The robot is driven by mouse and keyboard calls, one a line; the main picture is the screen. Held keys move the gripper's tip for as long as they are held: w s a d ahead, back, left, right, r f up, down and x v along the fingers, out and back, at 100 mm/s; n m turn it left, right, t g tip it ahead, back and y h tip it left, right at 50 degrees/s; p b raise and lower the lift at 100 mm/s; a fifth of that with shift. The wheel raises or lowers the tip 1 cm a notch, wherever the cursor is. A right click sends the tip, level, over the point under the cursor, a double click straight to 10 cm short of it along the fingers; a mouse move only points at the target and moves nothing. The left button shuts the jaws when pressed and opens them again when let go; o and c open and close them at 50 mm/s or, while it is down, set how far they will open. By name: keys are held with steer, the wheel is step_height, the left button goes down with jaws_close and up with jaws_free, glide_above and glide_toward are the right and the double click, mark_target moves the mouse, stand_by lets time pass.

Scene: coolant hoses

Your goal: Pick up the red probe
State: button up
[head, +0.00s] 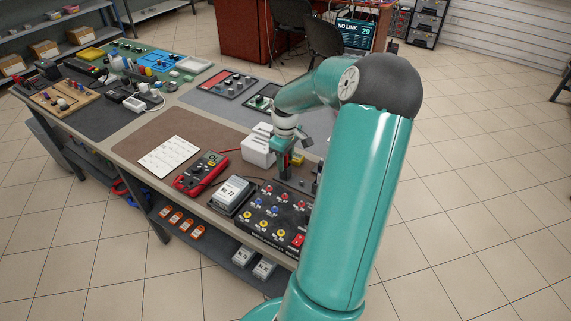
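A thin red line (230,150), which looks like the red probe or its lead, lies on the brown mat between the red multimeter (203,173) and the white boxes (258,145). It is too small to make out its tip or handle. My gripper (285,173) points down over the near right part of the bench, just right of the white boxes and above the back of a black panel. It is to the right of the red line and apart from it. The fingers are small and dark, and I cannot see whether they are apart or closed.
The black panel (272,213) with colored knobs and a grey-white boxed meter (232,194) stand at the bench's near edge. A white sheet (169,156) lies left of the multimeter. My arm hides the bench's right end. Open tiled floor (470,190) lies to the right.

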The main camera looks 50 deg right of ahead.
jaws_close()
steer(key=shift+r, duration=0.1)
step_height(320, 180, up, 10)
steer(key=shift+f, duration=0.1)
stand_by(0.4)
